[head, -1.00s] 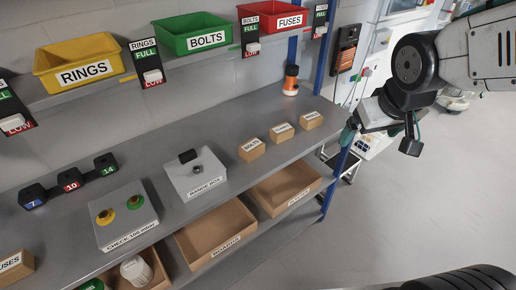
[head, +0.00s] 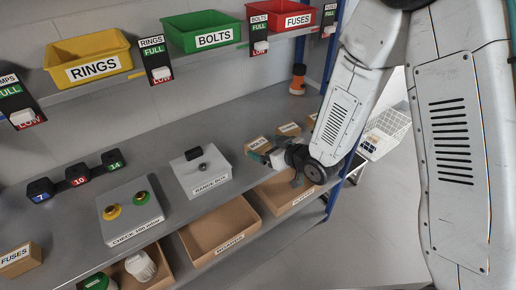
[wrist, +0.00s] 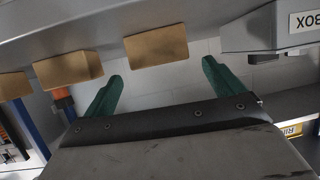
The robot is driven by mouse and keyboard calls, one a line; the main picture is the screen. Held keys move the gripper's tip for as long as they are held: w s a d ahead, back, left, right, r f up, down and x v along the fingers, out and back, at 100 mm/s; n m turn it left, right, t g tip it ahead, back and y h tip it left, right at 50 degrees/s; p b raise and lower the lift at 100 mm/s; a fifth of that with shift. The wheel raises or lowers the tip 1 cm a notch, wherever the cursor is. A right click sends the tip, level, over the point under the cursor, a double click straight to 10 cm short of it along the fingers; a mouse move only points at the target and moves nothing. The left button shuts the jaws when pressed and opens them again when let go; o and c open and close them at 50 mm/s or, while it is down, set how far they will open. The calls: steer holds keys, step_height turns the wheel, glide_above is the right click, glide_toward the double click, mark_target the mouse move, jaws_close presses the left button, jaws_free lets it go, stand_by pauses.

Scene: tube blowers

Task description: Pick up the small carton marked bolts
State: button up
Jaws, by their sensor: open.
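The small brown carton marked BOLTS (head: 257,143) stands on the grey bench, right of the range box. Its label shows in the head view, partly behind my gripper. My gripper (head: 262,158) is low over the bench at the carton's near side. In the wrist view, which looks upside down, a brown carton (wrist: 155,46) lies ahead, between the lines of the two green fingers. This carton is nearest the range box, and no label shows on the side seen. My gripper (wrist: 161,72) is open and empty. I cannot tell whether a finger touches the carton.
Two similar cartons, (head: 289,129) and (head: 311,119), stand to the right, the farther one partly behind my arm. The range box (head: 205,173) is at left. An orange bottle (head: 297,80) stands behind. Open trays (head: 222,228) sit below the bench. Bins hang above.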

mark_target(259, 144)
steer(key=x, duration=0.7)
steer(key=c, duration=1.1)
